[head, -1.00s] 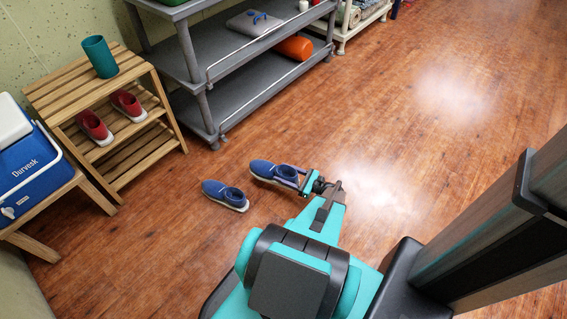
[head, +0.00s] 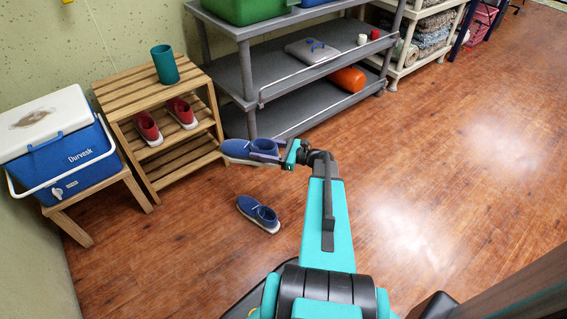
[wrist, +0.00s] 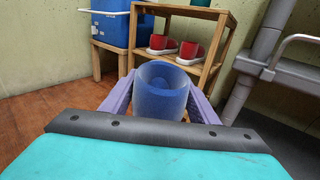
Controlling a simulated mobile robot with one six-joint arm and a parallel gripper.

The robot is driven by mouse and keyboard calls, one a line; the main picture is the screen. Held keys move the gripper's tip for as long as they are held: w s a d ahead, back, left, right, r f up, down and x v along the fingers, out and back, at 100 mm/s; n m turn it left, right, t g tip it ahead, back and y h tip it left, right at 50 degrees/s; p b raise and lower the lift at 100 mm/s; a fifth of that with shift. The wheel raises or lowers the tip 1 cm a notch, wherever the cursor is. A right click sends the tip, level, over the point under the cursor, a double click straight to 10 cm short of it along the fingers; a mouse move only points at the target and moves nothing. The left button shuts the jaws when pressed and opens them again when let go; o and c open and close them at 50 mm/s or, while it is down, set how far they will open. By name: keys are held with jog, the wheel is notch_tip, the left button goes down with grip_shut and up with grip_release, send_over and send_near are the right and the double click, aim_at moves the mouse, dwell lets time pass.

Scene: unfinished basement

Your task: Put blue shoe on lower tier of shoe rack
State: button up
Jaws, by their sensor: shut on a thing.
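My gripper (head: 287,153) is shut on a blue shoe (head: 246,151) and holds it above the floor, in front of the wooden shoe rack (head: 142,92). In the wrist view the held shoe (wrist: 160,97) sits between the two purple fingers and hides part of the rack behind it. A second blue shoe (head: 258,213) lies on the floor below. The rack's lower tier (head: 188,163) shows bare slats in the head view. A pair of red shoes (head: 165,120) stands on the tier above it.
A teal cup (head: 165,64) stands on the rack's top. A blue cooler (head: 65,155) on a wooden stand is left of the rack. A grey shelf unit (head: 247,75) stands close on its right. The floor at right is clear.

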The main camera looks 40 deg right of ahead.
jog(key=w+a+r+n+g+y, duration=0.2)
jog(key=a+r, duration=1.2)
jog(key=a, duration=0.2)
jog(key=w+a+r+n+g+y, duration=0.2)
jog(key=w+a+r+y, duration=0.1)
jog(key=a+r, duration=1)
jog(key=a, duration=0.4)
jog(key=shift+w+a+r+n+y, duration=0.15)
jog(key=shift+r+n+y, duration=0.15)
jog(key=shift+r, duration=0.1)
